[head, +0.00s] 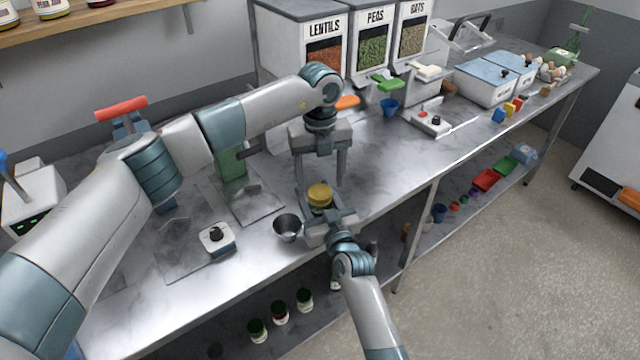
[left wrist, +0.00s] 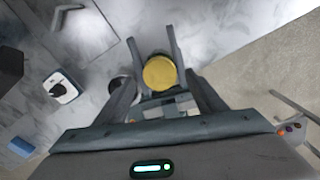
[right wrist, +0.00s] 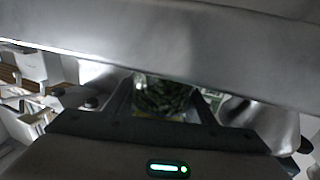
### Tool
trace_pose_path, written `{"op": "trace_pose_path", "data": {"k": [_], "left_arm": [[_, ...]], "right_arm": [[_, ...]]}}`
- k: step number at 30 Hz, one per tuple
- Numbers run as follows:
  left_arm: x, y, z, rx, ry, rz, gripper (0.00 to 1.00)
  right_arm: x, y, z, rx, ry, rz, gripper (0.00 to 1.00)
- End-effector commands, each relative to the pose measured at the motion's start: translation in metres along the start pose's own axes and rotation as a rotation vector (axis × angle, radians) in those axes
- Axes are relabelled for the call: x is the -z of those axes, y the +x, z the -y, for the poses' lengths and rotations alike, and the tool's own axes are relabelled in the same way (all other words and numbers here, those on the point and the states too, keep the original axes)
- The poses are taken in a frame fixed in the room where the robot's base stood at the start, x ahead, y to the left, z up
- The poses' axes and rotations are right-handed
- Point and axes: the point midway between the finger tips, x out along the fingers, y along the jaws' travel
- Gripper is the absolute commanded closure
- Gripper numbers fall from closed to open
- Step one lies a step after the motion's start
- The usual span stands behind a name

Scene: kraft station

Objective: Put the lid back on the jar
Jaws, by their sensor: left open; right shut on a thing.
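The jar (right wrist: 160,96), clear with dark green contents, stands between the fingers of my right gripper (head: 319,201), which is shut on it. The round yellow lid (head: 320,193) sits at the jar's top; whether it is screwed down I cannot tell. The lid also shows from above in the left wrist view (left wrist: 160,73), with my right gripper's fingers on both sides of it. My left gripper (head: 321,180) is open and empty, pointing down above the lid, its fingers spread to either side and apart from it. Most of the jar's body is hidden in the head view.
A metal cup (head: 288,229) stands close left of the jar near the front edge. A white box with a black knob (head: 216,238) is further left. A green-posted stand (head: 232,165) is behind. Bins of lentils, peas and oats (head: 372,45) line the back.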

Motion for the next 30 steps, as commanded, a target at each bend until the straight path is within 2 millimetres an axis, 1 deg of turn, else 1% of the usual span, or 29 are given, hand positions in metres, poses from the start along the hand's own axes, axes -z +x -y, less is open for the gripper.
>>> {"op": "trace_pose_path", "data": {"k": [1,3,6,14,15,17,18,26,30], "left_arm": [[-0.001,-0.007,0.0,0.001,0.0,0.003,0.36],[-0.001,-0.014,0.0,0.0,-0.001,0.003,0.36],[0.0,-0.02,0.0,0.0,-0.001,0.0,0.36],[0.0,-0.022,0.0,-0.001,-0.001,0.0,0.36],[0.0,-0.021,0.0,-0.001,-0.001,0.0,0.31],[0.0,-0.021,0.0,-0.001,-0.001,0.0,0.17],[0.0,-0.021,0.0,-0.001,-0.001,0.0,0.14],[0.0,-0.021,0.0,-0.001,-0.001,0.0,0.14],[-0.001,-0.025,0.0,0.0,-0.001,0.001,0.14]], "right_arm": [[0.0,0.0,0.0,0.0,0.0,0.0,1.0],[0.0,0.0,0.0,0.0,0.0,0.0,1.0],[0.0,0.0,0.0,0.0,0.0,0.001,1.0],[0.0,0.0,0.0,0.0,0.0,0.0,1.0],[0.0,0.0,0.0,0.0,0.0,0.0,1.0],[0.0,0.0,0.0,0.0,0.0,0.0,1.0],[0.0,0.0,0.0,0.0,0.0,0.0,1.0],[0.0,0.0,0.0,0.0,0.0,0.0,1.0],[0.0,0.0,0.0,0.0,0.0,0.0,1.0]]}}
